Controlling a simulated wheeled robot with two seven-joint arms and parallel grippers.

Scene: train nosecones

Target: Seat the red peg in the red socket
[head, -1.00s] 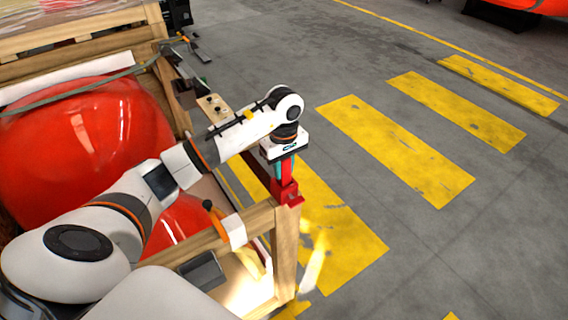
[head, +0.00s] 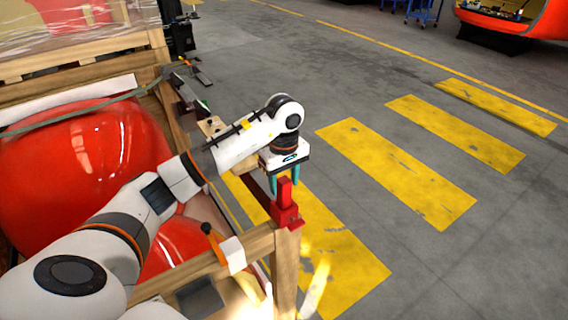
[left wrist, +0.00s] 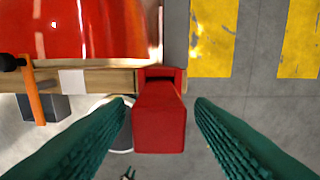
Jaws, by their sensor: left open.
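The red peg (head: 285,190) stands upright in the red socket (head: 288,217) at the corner of the wooden frame. How deep it sits I cannot tell. My left gripper (head: 284,186) is just above, pointing down, with its teal fingers open on either side of the peg's upper part. In the left wrist view the peg's red top (left wrist: 159,128) lies between the spread fingers (left wrist: 161,104), with a gap on each side. Part of the socket (left wrist: 158,74) shows beyond it, the rest hidden by the peg. My right gripper is not in view.
The wooden frame (head: 285,275) holds large glossy red nosecones (head: 85,150) at left. An orange-handled clamp (head: 213,243) sits on the rail near the socket. Grey floor with yellow stripes (head: 395,170) lies open to the right.

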